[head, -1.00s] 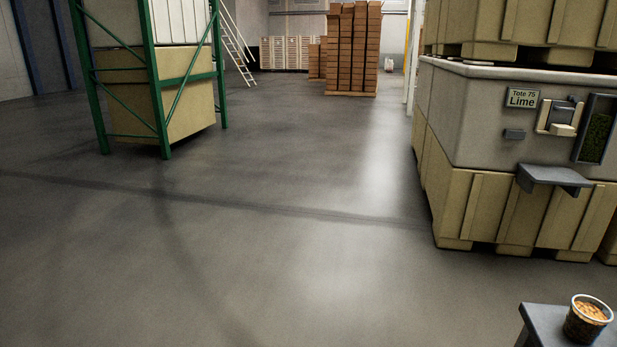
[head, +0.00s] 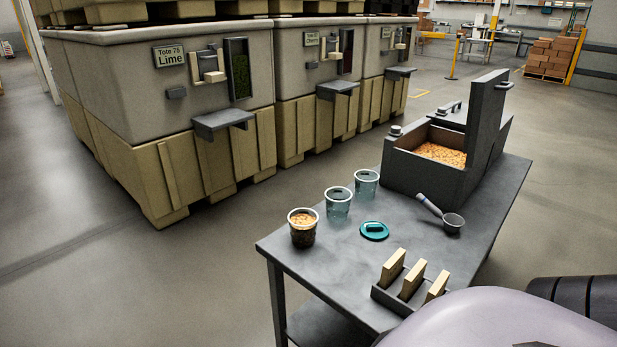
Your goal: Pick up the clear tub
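Two empty clear tubs stand upright on the grey table (head: 345,285): one nearer (head: 338,204) and one just behind it to the right (head: 366,184). A third tub (head: 302,232), filled with orange pieces over a dark layer, stands nearer the left corner. A teal lid (head: 374,231) with a handle lies flat to the right of the tubs. Neither of my grippers is in view. Part of my own body fills the bottom right corner.
An open grey bin (head: 400,178) of orange pieces stands at the table's back, its lid raised. A scoop (head: 452,222) lies in front of it. A rack (head: 384,302) of wooden blocks sits near the front. Large totes, including Lime (head: 130,85), stand behind with small shelves.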

